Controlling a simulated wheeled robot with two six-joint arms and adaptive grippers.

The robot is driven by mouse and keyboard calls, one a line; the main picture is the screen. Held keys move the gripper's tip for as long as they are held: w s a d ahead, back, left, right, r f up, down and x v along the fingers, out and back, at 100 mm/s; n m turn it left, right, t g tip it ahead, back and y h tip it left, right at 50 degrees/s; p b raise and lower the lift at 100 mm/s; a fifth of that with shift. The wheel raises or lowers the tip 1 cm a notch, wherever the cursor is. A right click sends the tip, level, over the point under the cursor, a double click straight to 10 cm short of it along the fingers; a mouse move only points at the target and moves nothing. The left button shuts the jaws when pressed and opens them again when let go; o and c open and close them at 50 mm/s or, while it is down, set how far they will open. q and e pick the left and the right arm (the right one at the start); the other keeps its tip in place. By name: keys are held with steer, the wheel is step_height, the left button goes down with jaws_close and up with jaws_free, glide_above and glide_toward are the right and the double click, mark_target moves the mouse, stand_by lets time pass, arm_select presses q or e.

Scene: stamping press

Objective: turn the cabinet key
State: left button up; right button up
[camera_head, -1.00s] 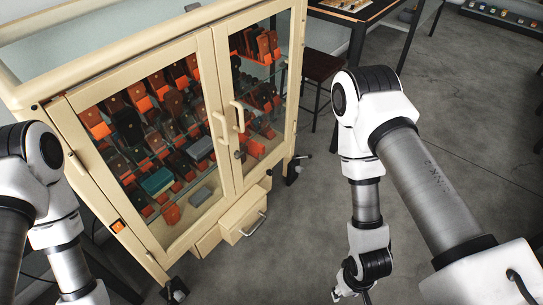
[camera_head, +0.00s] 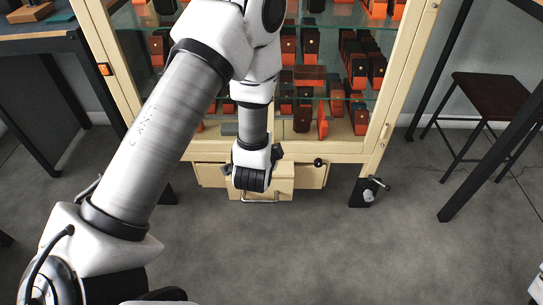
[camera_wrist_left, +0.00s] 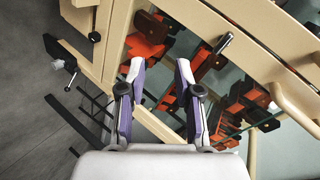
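The cream cabinet (camera_head: 350,150) with glass doors stands straight ahead in the head view, partly covered by my left arm. In the left wrist view my left gripper (camera_wrist_left: 160,68) is open and empty, its two fingers apart and pointing at the cabinet's glass front. A dark peg-like piece (camera_wrist_left: 223,43) shows just right of the fingertips, against the cream door frame (camera_wrist_left: 255,32). I cannot tell whether it is the key. A cream door handle (camera_wrist_left: 292,106) is farther right. The fingers are not clearly visible in the head view. My right gripper is out of view.
Orange and dark blocks (camera_head: 359,72) fill the shelves behind the glass. Below are a drawer (camera_head: 275,190) and a black knob (camera_head: 319,162). A stool (camera_head: 490,100) is at right. The floor in front is clear.

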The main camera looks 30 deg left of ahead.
arm_select(q)
steer(key=w+a+r+m+t+y+b, duration=0.3)
steer(key=w+a+b, duration=0.5)
steer(key=w, duration=0.3)
steer(key=shift+w+a+t+y, duration=0.35)
steer(key=shift+t+y, duration=0.15)
steer(key=shift+y, duration=0.4)
jaws_close()
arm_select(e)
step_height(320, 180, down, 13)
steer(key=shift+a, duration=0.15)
